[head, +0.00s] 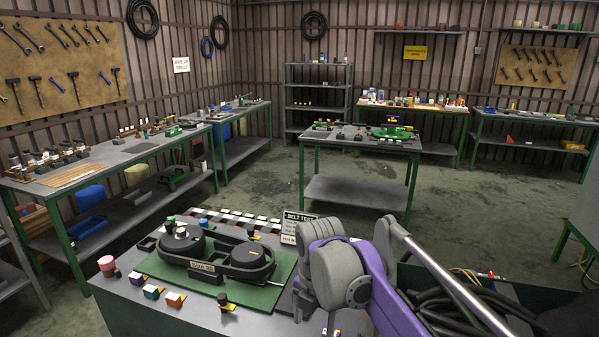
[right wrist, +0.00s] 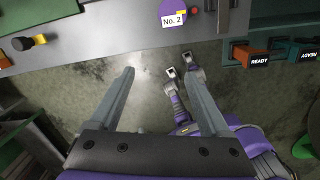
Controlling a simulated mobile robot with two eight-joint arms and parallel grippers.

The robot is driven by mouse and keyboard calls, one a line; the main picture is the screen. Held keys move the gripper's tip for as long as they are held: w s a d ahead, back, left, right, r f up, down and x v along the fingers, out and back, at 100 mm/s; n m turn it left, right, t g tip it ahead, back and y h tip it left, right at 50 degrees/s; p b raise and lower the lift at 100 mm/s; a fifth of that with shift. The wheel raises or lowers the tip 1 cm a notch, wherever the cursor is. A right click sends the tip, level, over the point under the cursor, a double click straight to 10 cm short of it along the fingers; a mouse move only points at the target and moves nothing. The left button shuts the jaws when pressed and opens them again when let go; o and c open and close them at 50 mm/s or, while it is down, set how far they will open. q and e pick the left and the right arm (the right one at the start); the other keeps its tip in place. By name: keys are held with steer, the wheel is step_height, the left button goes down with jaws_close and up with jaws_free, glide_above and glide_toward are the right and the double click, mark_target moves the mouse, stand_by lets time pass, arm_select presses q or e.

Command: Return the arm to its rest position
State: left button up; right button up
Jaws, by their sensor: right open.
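My right arm (head: 350,270), grey and purple, is bent over the right front of the near bench in the head view. Its gripper is not clearly seen there. In the right wrist view my right gripper (right wrist: 158,66) has its two grey fingers spread wide, with nothing between them. It points down past the bench edge over bare floor, apart from the bench-top parts.
A black belt machine (head: 215,252) sits on a green mat (head: 148,264) left of my arm. Small blocks (head: 173,299) line the bench front. In the wrist view, a "No. 2" disc (right wrist: 173,13) and a READY block (right wrist: 250,57) lie near the edge. Black hoses (head: 450,305) lie right.

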steer(key=s+d+f+m+t, duration=0.2)
steer(key=s+d+f+m, duration=0.5)
steer(key=m, duration=0.7)
steer(key=s+d+f+m+t, duration=0.2)
steer(key=s+d+f+m, duration=0.5)
steer(key=s+m, duration=0.5)
steer(key=m, duration=0.3)
steer(key=shift+s+d+f+t, duration=0.15)
steer(key=shift+d+f+t, duration=0.15)
steer(key=shift+d+f, duration=0.1)
